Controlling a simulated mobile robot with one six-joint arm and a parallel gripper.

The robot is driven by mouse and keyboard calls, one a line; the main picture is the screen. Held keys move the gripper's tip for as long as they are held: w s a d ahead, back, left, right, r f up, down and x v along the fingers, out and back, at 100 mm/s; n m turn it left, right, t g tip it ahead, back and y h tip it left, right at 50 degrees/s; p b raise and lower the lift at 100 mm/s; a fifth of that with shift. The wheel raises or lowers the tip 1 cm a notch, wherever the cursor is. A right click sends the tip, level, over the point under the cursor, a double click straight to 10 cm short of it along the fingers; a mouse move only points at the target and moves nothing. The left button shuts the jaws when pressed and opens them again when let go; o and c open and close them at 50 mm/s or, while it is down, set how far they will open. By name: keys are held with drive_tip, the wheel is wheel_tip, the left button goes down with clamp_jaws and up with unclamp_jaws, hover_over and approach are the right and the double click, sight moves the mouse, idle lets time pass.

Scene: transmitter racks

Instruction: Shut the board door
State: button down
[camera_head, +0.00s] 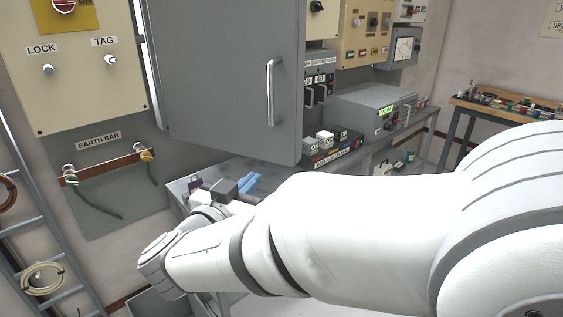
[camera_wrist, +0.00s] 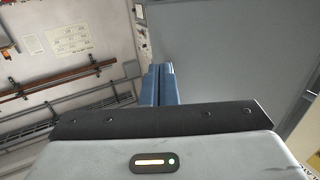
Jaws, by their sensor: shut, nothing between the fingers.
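The board door (camera_head: 225,75) is a large grey panel with a pale upright bar handle (camera_head: 271,92) toward its right side. It stands swung out at an angle from the wall, so it is open. My gripper (camera_head: 249,183) has blue fingers, pressed together and empty, just below the door's lower edge in the head view. In the wrist view the shut fingers (camera_wrist: 157,72) point at the left margin of a broad grey panel, which looks like the door (camera_wrist: 235,50). I cannot tell whether they touch it. My arm hides part of the bench below.
A grey bench (camera_head: 182,187) runs under the door. Right of it stand small labelled blocks (camera_head: 325,140) and a grey instrument box (camera_head: 375,108). An earth bar (camera_head: 108,167) with green cables and a ladder (camera_head: 40,250) are at left. A wooden table (camera_head: 500,105) is at far right.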

approach(289, 148)
drive_tip(key=shift+h, duration=0.3)
drive_tip(key=b+x, duration=0.1)
drive_tip(key=x, duration=0.6)
drive_tip(key=shift+a, duration=0.1)
